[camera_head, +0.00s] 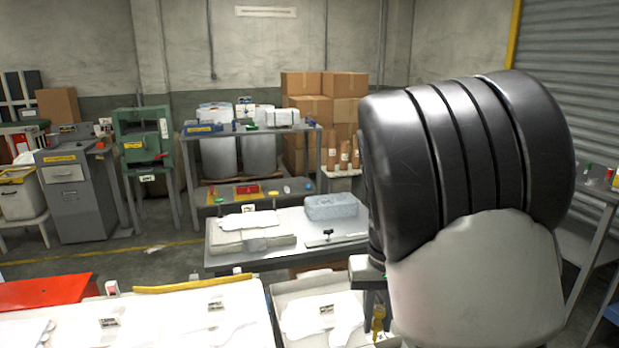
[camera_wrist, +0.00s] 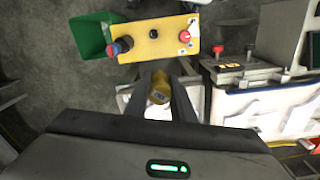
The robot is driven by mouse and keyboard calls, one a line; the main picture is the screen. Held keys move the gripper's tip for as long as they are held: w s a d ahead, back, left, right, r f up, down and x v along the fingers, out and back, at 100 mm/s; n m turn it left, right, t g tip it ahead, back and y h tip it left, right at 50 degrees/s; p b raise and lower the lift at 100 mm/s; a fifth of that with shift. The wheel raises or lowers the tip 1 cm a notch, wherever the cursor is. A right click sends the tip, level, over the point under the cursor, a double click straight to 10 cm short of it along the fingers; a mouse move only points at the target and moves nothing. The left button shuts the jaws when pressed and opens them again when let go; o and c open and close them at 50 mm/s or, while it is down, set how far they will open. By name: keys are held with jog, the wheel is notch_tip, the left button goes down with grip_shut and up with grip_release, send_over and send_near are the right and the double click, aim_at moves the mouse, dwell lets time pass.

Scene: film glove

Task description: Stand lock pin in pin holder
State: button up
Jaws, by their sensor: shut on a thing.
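My gripper (camera_wrist: 165,80) is shut on a small brass-yellow piece (camera_wrist: 159,92), which looks like the lock pin. It sits between the two dark fingers. In the head view, a yellow piece (camera_head: 378,319) shows low beside my arm, above or near the white-lined tray; the gap beneath it cannot be judged. The pin's full length and tilt are hidden by the fingers and the short view. I cannot make out the pin holder for certain in either view.
The wrist view shows a yellow panel (camera_wrist: 152,38) with knobs, a green bin (camera_wrist: 91,36) and a grey unit (camera_wrist: 238,75) with red and black knobs. The head view shows a white-lined tray (camera_head: 283,290), a grey bench (camera_head: 218,262) behind it and a red surface (camera_head: 45,290) at left.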

aim_at(379, 312)
jog(key=r+p, duration=0.1)
jog(key=p, duration=0.2)
jog(key=s+r+p, duration=0.1)
jog(key=r+p, duration=0.1)
jog(key=p, duration=0.1)
jog(key=shift+r, duration=0.15)
jog(key=p, duration=0.3)
jog(key=shift+s+r, duration=0.3)
jog(key=shift+r, duration=0.05)
jog(key=shift+s+p, duration=0.2)
jog(key=shift+p, duration=0.6)
jog(key=shift+f, duration=0.1)
jog(key=shift+s+d+f+m+b, duration=0.5)
jog(key=shift+f+m+b, duration=1.75)
jog(key=shift+f, duration=3.55)
jog(key=shift+s+d+f+m+b, duration=0.5)
jog(key=shift+f+m+b, duration=0.4)
jog(key=shift+f+b, duration=3.85)
jog(key=shift+s+d+f+m+b, duration=0.5)
jog(key=shift+f+m+b, duration=1.25)
jog(key=shift+f, duration=5.1)
